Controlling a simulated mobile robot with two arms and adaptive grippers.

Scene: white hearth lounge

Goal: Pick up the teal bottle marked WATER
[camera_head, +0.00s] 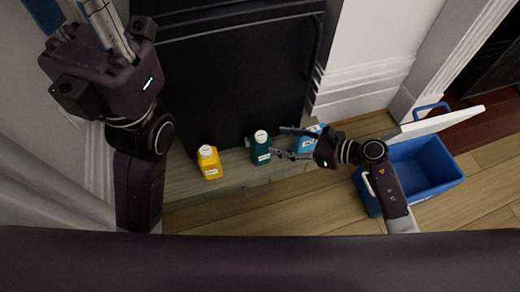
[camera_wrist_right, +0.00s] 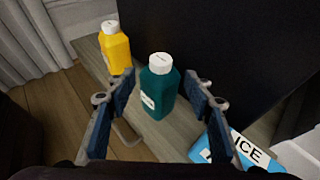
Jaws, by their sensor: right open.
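The teal bottle (camera_head: 261,150) with a white cap and a white label stands upright on a grey wooden ledge (camera_head: 231,172), in front of a black panel. It also stands at the middle of the right wrist view (camera_wrist_right: 159,88). My right gripper (camera_head: 277,142) is open just to the right of the bottle in the head view. In the wrist view its two fingers (camera_wrist_right: 160,105) point toward the bottle, one on either side of it in the picture. I cannot tell whether they touch it. My left arm is at the left, with its fingers not clearly visible.
A yellow bottle (camera_head: 209,162) stands left of the teal one. A blue carton (camera_head: 311,139), whose label reads ICE in the wrist view (camera_wrist_right: 228,150), is partly behind my right gripper. A blue cooler box (camera_head: 436,170) with its white lid open stands on the floor at right.

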